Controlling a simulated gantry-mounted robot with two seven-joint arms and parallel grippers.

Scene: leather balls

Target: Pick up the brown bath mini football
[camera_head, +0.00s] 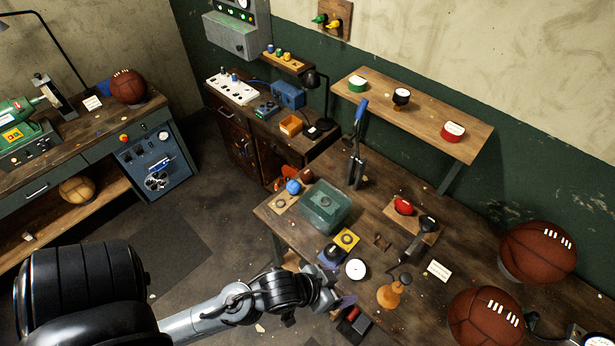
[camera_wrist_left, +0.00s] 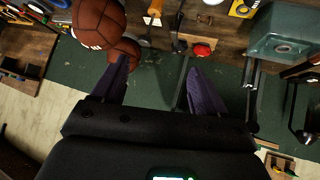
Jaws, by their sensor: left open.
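Two dark brown leather balls with white laces rest at the right of the workbench. One is at the front edge of the head view (camera_head: 484,318), the other farther back near the wall (camera_head: 540,252). In the left wrist view the larger one (camera_wrist_left: 98,22) partly covers the other (camera_wrist_left: 122,50). A smaller brown ball (camera_head: 128,86) sits on the left bench, and a tan ball (camera_head: 77,189) on its lower shelf. I cannot tell which is the bath mini football. My left gripper (camera_head: 343,305) is open and empty, left of the two bench balls; its purple fingers (camera_wrist_left: 157,65) frame empty space.
The workbench holds a green clear box (camera_head: 325,206), a red button (camera_head: 403,206), a wooden-handled tool (camera_head: 391,293), a white round dial (camera_head: 356,269) and an upright blue-handled lever (camera_head: 358,140). A wall shelf (camera_head: 415,112) overhangs behind. Open floor (camera_head: 195,235) lies between the benches.

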